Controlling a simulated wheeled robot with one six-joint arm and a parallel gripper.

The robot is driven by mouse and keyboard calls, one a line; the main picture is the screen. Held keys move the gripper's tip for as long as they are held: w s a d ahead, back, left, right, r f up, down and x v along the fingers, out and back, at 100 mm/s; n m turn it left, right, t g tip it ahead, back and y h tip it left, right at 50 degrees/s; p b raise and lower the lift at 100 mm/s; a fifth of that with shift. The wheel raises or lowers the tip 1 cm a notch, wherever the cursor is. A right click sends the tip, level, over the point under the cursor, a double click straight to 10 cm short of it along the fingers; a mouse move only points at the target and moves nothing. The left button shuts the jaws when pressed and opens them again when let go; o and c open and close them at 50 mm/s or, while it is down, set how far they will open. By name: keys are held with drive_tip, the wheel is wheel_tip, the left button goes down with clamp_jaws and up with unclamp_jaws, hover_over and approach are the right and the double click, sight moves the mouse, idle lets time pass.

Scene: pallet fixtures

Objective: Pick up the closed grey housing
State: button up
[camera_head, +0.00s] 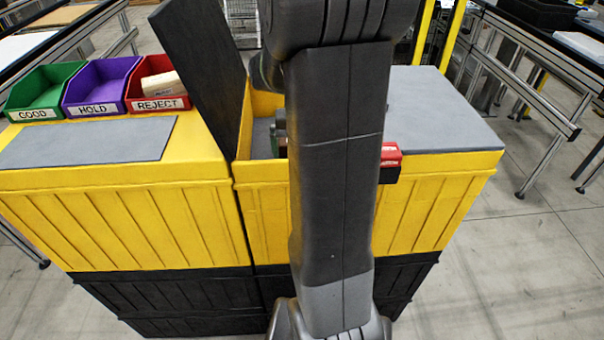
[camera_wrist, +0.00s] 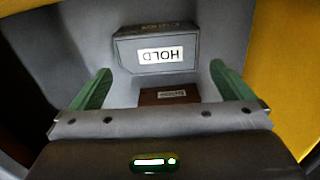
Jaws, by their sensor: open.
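In the wrist view a grey box-shaped housing (camera_wrist: 127,52) lies on a grey floor, with a white label reading HOLD upside down on the face toward me. It looks closed, with faint markings on its far upper edge. My gripper (camera_wrist: 160,68) is open and empty; its green fingers stand wide apart, left and right of the housing's near side. They do not appear to touch it. In the head view my arm hides the housing and most of my gripper.
A small dark brown block (camera_wrist: 148,97) with a pale label lies just nearer than the housing, between the fingers. The yellow crate (camera_head: 425,215) has a raised dark lid (camera_head: 200,65) at left. Green (camera_head: 35,95), purple (camera_head: 98,88) and red (camera_head: 135,92) bins stand left.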

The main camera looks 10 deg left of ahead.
drive_tip(key=f, duration=0.2)
drive_tip(key=s+f, duration=0.1)
drive_tip(key=f, duration=0.1)
drive_tip(key=shift+d+f, duration=0.1)
drive_tip(key=shift+d, duration=0.15)
drive_tip(key=shift+f+p, duration=0.3)
drive_tip(key=shift+f, duration=0.25)
drive_tip(key=c, duration=0.8)
